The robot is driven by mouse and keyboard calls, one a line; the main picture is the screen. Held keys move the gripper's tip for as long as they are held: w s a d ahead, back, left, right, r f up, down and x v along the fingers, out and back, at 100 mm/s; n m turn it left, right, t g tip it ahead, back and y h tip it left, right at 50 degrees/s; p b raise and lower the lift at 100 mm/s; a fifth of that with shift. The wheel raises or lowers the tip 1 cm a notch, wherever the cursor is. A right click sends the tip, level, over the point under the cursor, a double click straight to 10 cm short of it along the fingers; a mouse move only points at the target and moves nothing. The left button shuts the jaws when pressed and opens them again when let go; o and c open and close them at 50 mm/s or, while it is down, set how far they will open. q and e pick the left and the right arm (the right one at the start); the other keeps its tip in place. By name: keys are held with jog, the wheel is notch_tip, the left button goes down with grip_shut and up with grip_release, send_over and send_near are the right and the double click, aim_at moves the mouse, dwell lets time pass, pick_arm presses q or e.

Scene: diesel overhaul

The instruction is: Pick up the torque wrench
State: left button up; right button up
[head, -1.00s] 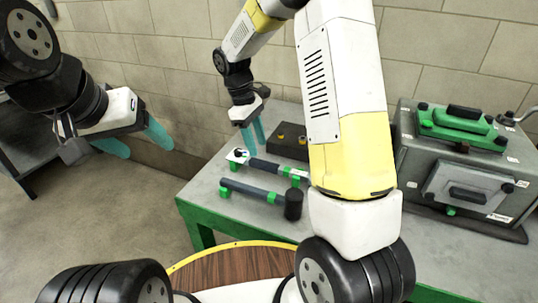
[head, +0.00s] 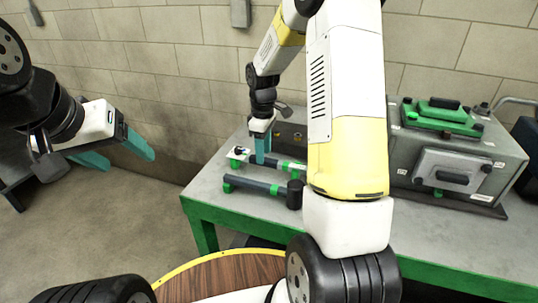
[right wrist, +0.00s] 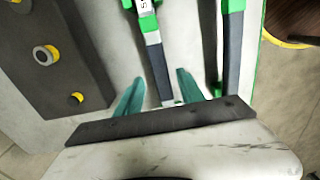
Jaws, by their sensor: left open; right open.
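The torque wrench (head: 290,165), with a dark handle and pale head, lies on green supports on the bench, behind a black-headed hammer (head: 255,186). My right gripper (head: 261,162) is open above it, teal fingers pointing down. In the right wrist view, the wrench handle (right wrist: 157,62) runs between the two open fingertips (right wrist: 160,76); I cannot tell whether they touch it. My own arm hides the wrench's right end in the head view. My left gripper (head: 128,163) is open and empty, away from the bench at the left.
The grey bench top (head: 210,196) has a green frame. A dark block with yellow-ringed holes (right wrist: 55,60) lies beside the wrench. A grey case with green parts (head: 480,160) stands at the right. A round wooden top (head: 225,275) is in front.

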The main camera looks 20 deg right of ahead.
jog(key=f, duration=0.4)
jog(key=shift+a+f, duration=0.15)
jog(key=shift+a, duration=0.1)
grip_shut()
dwell(1.1)
